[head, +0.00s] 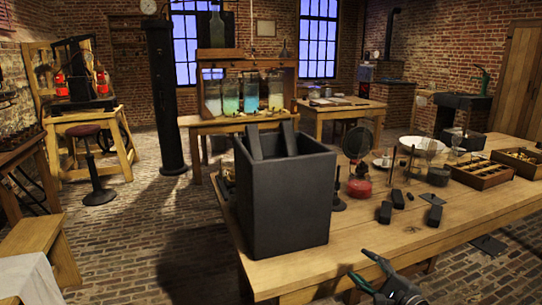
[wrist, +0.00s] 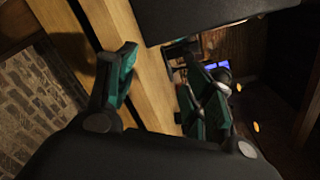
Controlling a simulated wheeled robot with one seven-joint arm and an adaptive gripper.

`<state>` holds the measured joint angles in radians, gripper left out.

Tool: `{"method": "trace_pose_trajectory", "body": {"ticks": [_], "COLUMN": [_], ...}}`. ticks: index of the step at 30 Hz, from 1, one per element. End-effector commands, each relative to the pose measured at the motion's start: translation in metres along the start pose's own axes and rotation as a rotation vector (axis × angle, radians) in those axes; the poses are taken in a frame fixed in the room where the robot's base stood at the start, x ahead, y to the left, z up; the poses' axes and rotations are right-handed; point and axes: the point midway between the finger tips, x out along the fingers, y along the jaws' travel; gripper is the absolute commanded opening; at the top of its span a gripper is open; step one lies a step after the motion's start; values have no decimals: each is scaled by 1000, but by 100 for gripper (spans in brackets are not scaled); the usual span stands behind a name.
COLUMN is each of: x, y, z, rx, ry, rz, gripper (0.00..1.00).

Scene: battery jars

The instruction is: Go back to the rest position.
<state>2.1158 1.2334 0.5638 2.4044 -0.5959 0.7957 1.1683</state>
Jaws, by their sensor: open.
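My gripper (head: 360,266) is at the bottom of the head view, in front of the near edge of the wooden table (head: 385,234). Its fingers are apart with nothing between them. In the wrist view the two green-padded fingers of my gripper (wrist: 163,80) are also spread, with the table edge seen between them. A large dark square jar (head: 289,207) stands upright on the table, left of my gripper and apart from it. Two dark slabs (head: 253,141) stick up out of the jar. The jar's inside is mostly hidden.
Several small dark blocks (head: 434,216) lie on the table right of the jar, near a red-based burner (head: 360,187) and a thin stand. Wooden trays (head: 482,171) sit at the right. A stool (head: 97,178) and bench stand left. Brick floor (head: 150,235) between is open.

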Motion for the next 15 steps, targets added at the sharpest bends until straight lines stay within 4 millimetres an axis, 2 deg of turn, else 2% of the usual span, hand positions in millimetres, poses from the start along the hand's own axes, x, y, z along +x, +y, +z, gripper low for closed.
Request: {"method": "trace_pose_trajectory", "body": {"ticks": [8,11,15], "x": [2,1,-6], "y": [56,86,137], "z": [0,-1,-4], "rx": [-89,-143,-235], "ry": [15,20,24], "rz": [131,204,329], "gripper": [52,52,52]}}
